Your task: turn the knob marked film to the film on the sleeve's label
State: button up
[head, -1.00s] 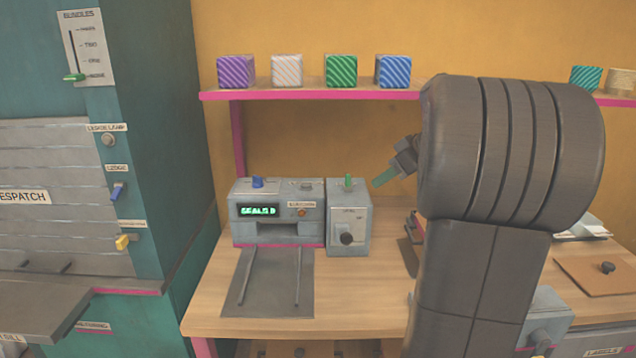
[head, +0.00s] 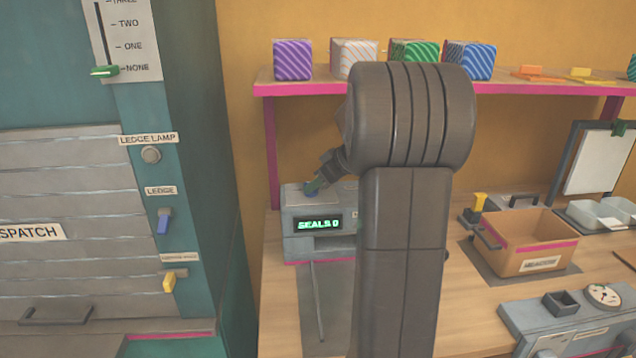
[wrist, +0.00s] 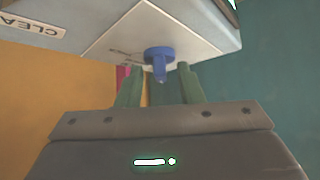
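A blue knob (wrist: 159,62) shows in the wrist view on a pale panel of the grey sealing machine (head: 300,245). Small print beside the knob is too blurred to read, so I cannot confirm it says film. My gripper (wrist: 159,82) has its two green fingers apart, one on either side of the knob's end, with no clear contact. In the head view my gripper (head: 316,185) is at the machine's top left, and the knob is not clearly distinguishable there. The machine's display reads SEALS 0. I cannot identify the sleeve or read its film label.
Purple (head: 293,60), white (head: 354,57), green (head: 414,52) and blue (head: 469,60) striped blocks stand on the shelf (head: 320,90). An open cardboard box (head: 515,262) with a pink stripe is at right. A teal cabinet (head: 217,190) stands at left. My arm hides the machine's right side.

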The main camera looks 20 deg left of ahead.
grip_shut()
